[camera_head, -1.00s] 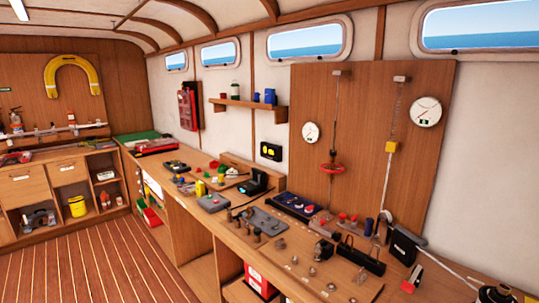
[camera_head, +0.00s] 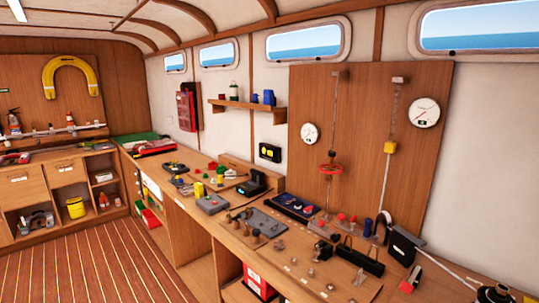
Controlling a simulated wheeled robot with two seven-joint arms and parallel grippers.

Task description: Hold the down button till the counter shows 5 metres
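No down button can be told apart at this size, and no counter figure is legible. A dark device with a small cyan screen (camera_head: 246,188) stands on the long bench. A grey box (camera_head: 211,204) with a small cyan patch lies left of it. Neither of my grippers is in view.
The long wooden bench (camera_head: 225,240) is crowded with small fittings, including a dark-blue tray (camera_head: 296,207) and a black handled rack (camera_head: 360,256). The plank floor (camera_head: 100,262) at left is clear.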

